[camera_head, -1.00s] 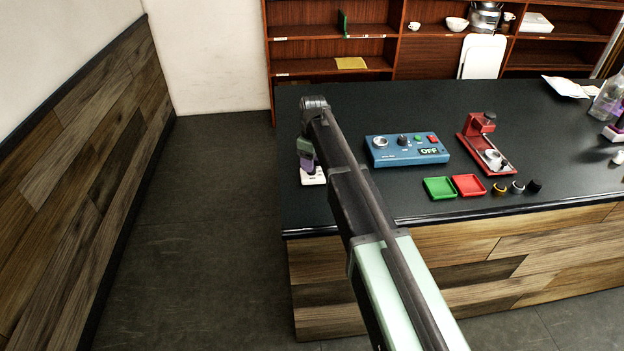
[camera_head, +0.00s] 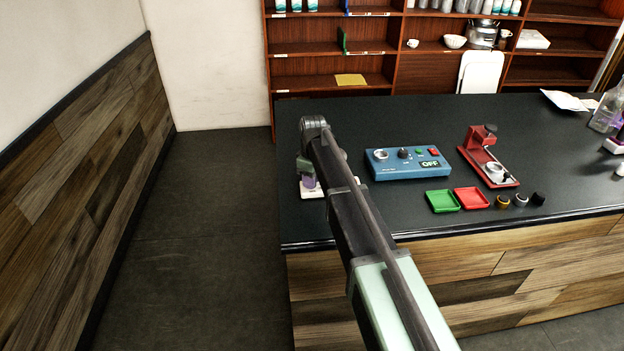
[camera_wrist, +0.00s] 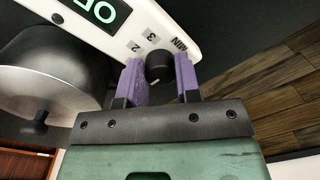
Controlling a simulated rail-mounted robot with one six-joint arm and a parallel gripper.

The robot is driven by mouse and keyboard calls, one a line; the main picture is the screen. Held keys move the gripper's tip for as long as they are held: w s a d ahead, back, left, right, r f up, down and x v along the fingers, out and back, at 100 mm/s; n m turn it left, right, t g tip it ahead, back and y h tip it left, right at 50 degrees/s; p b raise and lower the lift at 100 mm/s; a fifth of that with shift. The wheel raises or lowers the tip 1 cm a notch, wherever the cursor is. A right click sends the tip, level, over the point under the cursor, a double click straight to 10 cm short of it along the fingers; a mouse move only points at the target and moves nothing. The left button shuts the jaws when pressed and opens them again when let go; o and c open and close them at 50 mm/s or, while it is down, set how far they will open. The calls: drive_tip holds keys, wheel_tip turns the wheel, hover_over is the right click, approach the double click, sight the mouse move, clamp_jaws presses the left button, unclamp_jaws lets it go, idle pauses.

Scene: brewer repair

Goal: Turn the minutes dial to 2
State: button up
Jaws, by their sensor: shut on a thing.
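The minutes dial is a small black knob (camera_wrist: 158,64) on a white device (camera_wrist: 165,22), with "2", "3" and "MIN" printed around it. My gripper (camera_wrist: 160,72) has its two purple fingers on either side of the knob and is shut on it. A faint light mark shows on the knob, but I cannot tell clearly which number it faces. In the head view the white device (camera_head: 313,190) lies at the counter's left end, mostly hidden by my gripper (camera_head: 308,182).
A dark, rounded metal vessel (camera_wrist: 55,70) stands close beside the device. On the counter are a blue control box (camera_head: 400,170), a red stand (camera_head: 500,176), a green tray (camera_head: 441,201), a red tray (camera_head: 471,198) and several small knobs. The counter ends just left of the device.

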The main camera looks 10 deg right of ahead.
drive_tip(key=shift+m, duration=0.4)
drive_tip(key=m, duration=0.7)
drive_tip(key=shift+s, duration=0.1)
drive_tip(key=m, duration=0.4)
drive_tip(key=shift+m+t, duration=0.3)
drive_tip(key=shift+m, duration=1.6)
drive_tip(key=o, duration=0.9)
